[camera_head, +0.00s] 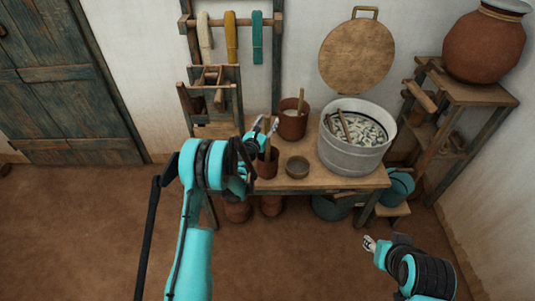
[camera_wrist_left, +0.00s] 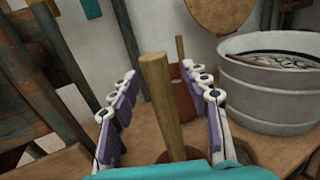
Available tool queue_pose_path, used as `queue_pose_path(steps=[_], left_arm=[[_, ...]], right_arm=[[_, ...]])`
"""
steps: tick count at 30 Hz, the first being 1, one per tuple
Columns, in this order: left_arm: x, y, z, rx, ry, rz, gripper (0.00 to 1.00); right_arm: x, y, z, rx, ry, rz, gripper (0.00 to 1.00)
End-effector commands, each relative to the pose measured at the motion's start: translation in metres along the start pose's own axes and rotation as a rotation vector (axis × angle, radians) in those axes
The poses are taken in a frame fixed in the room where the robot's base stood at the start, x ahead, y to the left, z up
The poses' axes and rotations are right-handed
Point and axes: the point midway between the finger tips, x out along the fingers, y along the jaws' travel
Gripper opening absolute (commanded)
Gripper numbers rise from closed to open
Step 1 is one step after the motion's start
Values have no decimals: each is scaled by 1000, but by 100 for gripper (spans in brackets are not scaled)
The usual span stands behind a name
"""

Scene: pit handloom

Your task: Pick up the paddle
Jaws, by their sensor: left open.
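A round wooden handle (camera_wrist_left: 155,100), which may be the paddle's, stands upright between the fingers of my left gripper (camera_wrist_left: 159,72) in the left wrist view. The fingers are open on both sides of it, with gaps showing. In the head view my left gripper (camera_head: 265,124) is over the left part of the low wooden table, above a brown cup (camera_head: 267,166). My right gripper (camera_head: 370,243) is low in front of the table, away from it; its jaws are too small to read.
A grey metal tub (camera_head: 350,155) with pale pieces and a stick stands on the table (camera_head: 330,183). A small bowl (camera_head: 297,167) and a brown pot (camera_head: 293,124) with a stick are nearby. A wooden rack stands behind left; a shelf with a clay jar (camera_head: 483,45) is right.

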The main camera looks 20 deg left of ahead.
Motion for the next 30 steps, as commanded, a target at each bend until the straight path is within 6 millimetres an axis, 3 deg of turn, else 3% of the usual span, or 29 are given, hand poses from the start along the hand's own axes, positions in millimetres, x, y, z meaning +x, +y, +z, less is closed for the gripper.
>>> queue_pose_path(steps=[5, 10, 23, 30], left_arm=[[0, 0, 1, 0, 0, 0, 44], [0, 0, 1, 1, 0, 0, 0], [0, 0, 5, 1, 0, 1, 0], [0, 0, 36, 1, 0, 0, 0]], right_arm=[[-1, 0, 0, 0, 0, 0, 40], [-1, 0, 0, 0, 0, 0, 40], [-2, 0, -2, 0, 0, 0, 40], [-13, 0, -9, 0, 0, 0, 40]])
